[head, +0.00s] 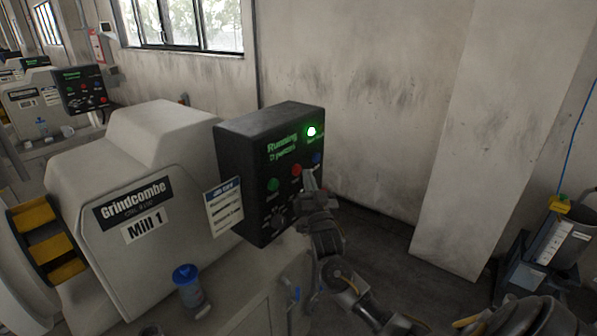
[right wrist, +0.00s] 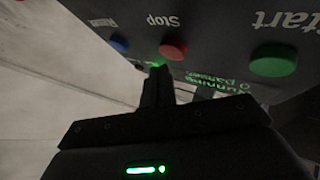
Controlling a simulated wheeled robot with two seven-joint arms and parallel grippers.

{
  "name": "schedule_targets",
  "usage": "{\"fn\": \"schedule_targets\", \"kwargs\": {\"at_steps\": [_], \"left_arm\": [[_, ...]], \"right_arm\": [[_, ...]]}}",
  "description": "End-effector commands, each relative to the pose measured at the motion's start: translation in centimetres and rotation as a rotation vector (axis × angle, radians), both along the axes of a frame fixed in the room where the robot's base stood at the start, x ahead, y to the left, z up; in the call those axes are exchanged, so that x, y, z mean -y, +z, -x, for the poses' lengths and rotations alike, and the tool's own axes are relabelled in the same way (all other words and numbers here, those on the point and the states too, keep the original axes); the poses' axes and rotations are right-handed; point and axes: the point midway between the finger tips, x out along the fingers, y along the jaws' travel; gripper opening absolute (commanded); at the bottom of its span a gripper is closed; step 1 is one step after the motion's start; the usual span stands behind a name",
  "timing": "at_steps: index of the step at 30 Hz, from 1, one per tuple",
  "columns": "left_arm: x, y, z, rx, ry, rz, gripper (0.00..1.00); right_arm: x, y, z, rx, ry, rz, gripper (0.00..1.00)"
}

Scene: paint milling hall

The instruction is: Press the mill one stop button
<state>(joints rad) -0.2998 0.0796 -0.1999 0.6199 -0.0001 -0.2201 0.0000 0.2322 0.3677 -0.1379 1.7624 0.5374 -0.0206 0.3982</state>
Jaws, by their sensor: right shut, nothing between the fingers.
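The Mill 1 control box (head: 245,150) is dark, with a lit screen reading "Running". Its red stop button (head: 297,170) sits between a green button (head: 273,185) and a blue button (head: 317,158). In the right wrist view, upside down, the red button (right wrist: 173,48) is labelled "Stop", with the green start button (right wrist: 273,60) to its right and the blue button (right wrist: 119,43) to its left. My right gripper (head: 309,180) is shut and empty, its tips (right wrist: 158,70) close to the red button; I cannot tell whether they touch. My left gripper is not in view.
The pale mill body (head: 150,180) stands left of the box, marked "Mill 1". A job card (head: 224,207) hangs at the box's left edge. A blue-lidded container (head: 187,287) stands in front. A green lamp (head: 311,131) glows on the box. A wall pillar (head: 490,140) stands right.

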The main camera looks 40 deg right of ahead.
Motion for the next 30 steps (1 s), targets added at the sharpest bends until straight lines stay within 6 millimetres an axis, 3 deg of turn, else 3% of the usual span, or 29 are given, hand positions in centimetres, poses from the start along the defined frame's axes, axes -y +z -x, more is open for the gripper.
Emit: {"fn": "schedule_targets", "kwargs": {"at_steps": [30], "left_arm": [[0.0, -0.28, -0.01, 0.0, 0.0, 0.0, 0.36]], "right_arm": [[-0.29, 0.01, -0.9, 0.0, 0.0, 0.0, 0.0]]}}
